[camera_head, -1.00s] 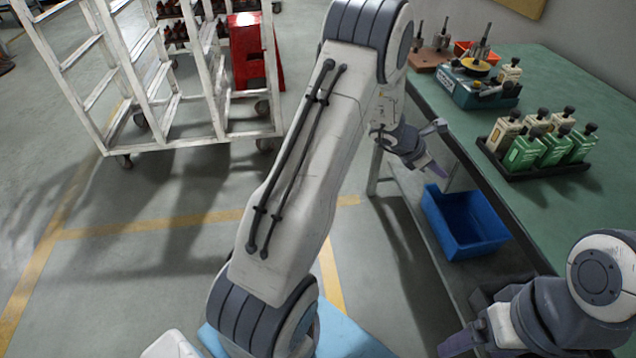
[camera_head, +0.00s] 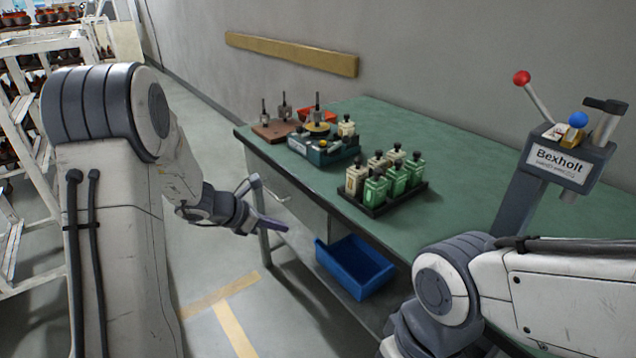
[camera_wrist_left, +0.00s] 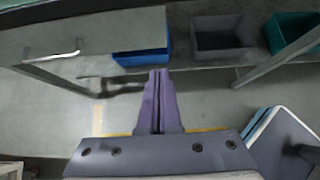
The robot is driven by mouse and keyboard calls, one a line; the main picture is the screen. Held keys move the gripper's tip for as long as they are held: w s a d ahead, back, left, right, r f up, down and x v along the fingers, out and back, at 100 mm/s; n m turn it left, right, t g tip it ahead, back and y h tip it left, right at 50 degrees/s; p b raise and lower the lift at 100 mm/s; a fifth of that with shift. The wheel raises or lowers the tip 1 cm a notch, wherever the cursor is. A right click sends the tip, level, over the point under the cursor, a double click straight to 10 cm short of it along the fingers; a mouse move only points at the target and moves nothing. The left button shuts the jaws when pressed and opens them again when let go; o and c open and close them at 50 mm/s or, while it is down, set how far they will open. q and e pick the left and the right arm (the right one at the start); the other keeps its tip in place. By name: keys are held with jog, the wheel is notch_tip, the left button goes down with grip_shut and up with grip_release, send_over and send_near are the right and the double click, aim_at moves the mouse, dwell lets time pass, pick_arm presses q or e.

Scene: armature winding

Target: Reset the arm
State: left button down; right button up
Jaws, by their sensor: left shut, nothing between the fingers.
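My left arm comes in from the left in the head view. Its gripper (camera_head: 268,223) hangs in the air beside the near left edge of the green table (camera_head: 480,165), below the tabletop. In the left wrist view the two purple fingers of my left gripper (camera_wrist_left: 159,82) lie together, shut with nothing between them. My right arm enters from the lower right in the head view, in front of the table; its gripper is out of the picture.
A black tray (camera_head: 376,209) of several bottles and a blue winding device (camera_head: 318,150) stand on the table. A blue bin (camera_head: 352,268) sits below it. A Bexholt machine (camera_head: 562,160) with a red-knobbed lever stands right. A white rack (camera_head: 22,170) stands left. The table's middle is clear.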

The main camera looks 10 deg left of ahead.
pick_arm(q)
jog(key=s+d+r+m+g, duration=0.2)
jog(key=s+d+m+g, duration=0.1)
jog(key=s+d+m, duration=0.5)
jog(key=s+d+r+m+g, duration=0.25)
jog(key=s+d+m, duration=0.3)
jog(key=d, duration=0.35)
jog(key=s+m+g+y, duration=0.2)
jog(key=s+m+y, duration=0.3)
jog(key=s+m, duration=1.55)
notch_tip(320, 180, up, 20)
jog(key=w+m+p, duration=0.1)
jog(key=p, duration=1.7)
jog(key=shift+w+d+f+p, duration=0.2)
jog(key=shift+w+p, duration=0.1)
jog(key=shift+p, duration=0.1)
